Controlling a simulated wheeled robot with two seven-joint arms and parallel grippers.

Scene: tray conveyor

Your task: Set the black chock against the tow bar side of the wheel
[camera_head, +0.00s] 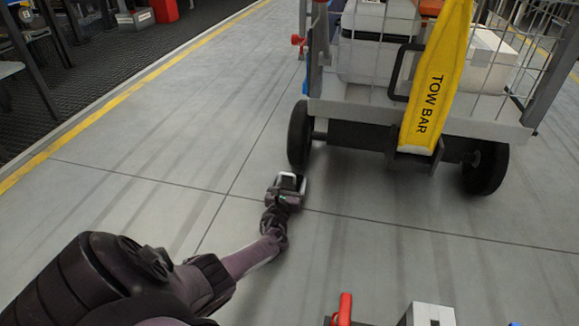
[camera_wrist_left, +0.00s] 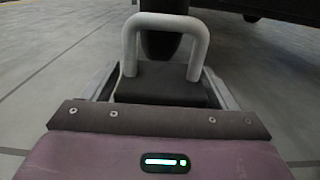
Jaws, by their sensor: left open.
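The black chock (camera_wrist_left: 160,84) with its pale grey handle (camera_head: 288,176) stands on the floor in front of the cart's left wheel (camera_head: 299,137), on the side where the tow bar is. The wheel also shows behind the handle in the left wrist view (camera_wrist_left: 160,45). The chock is close to the tyre; I cannot tell whether they touch. My left gripper (camera_head: 286,186) is open low at the floor, with its fingers on either side of the chock. The yellow tow bar (camera_head: 438,80) stands upright at the cart's front. My right gripper is not in view.
The wire-sided cart (camera_head: 470,128) carries cases and boxes. Its right wheel (camera_head: 487,168) stands to the right. A red piece (camera_head: 345,310) and a pale block (camera_head: 430,314) show at the bottom edge. The floor left of the cart is clear up to the yellow line (camera_head: 105,105).

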